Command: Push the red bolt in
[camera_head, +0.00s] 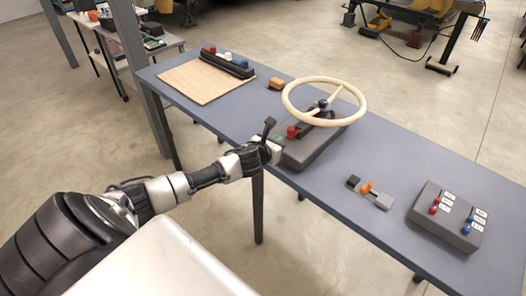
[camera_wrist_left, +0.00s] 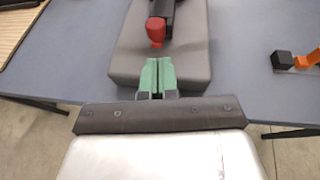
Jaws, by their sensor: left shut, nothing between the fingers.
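A red rounded piece (camera_head: 293,131) sits at the end of a dark part on the grey console (camera_head: 312,152) under the steering wheel. It also shows in the left wrist view (camera_wrist_left: 156,31), just beyond my fingertips. My left gripper (camera_head: 277,142) is shut and empty at the console's near edge. Its green fingers (camera_wrist_left: 157,65) point toward the red piece, with a small gap in the picture; I cannot tell the height difference. Other red pieces stand on the black rail (camera_head: 228,66) at the far left and on the grey switch box (camera_head: 447,218) at the right.
The cream steering wheel (camera_head: 350,119) overhangs the console. A small plate with an orange lever (camera_head: 368,187) and a black block (camera_head: 353,181) lie to the right. A wooden board (camera_head: 203,83) lies at the far left. The blue-grey table (camera_head: 405,160) has bare room between things.

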